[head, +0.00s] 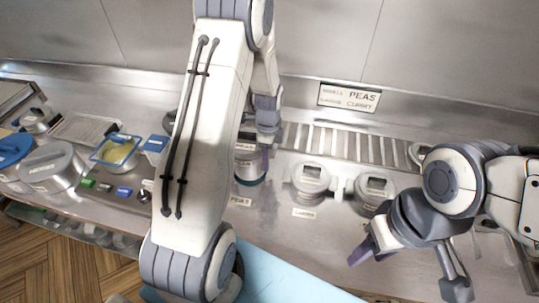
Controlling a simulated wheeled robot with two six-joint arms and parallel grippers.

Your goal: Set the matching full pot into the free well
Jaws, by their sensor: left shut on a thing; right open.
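My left gripper (264,150) reaches down behind its own forearm and is shut on a steel pot (247,172) with a dark band and a teal lower edge. The pot is upright, behind the PEAS label (239,201); whether it hangs above the counter or sits in a well is unclear. The forearm hides its left side. A lidded pot (312,180) stands behind the CURRY label (305,213). Another lidded pot (375,190) stands to its right. My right gripper (408,272) is open and empty, in front of that pot on the right.
A sign (349,97) reading PEAS and CURRY stands at the back wall. A slatted rack (345,143) lies behind the pots. At left are a large lidded pot (50,167), a blue-edged container (117,152) and a panel of coloured buttons. A light-blue surface (280,277) is in front.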

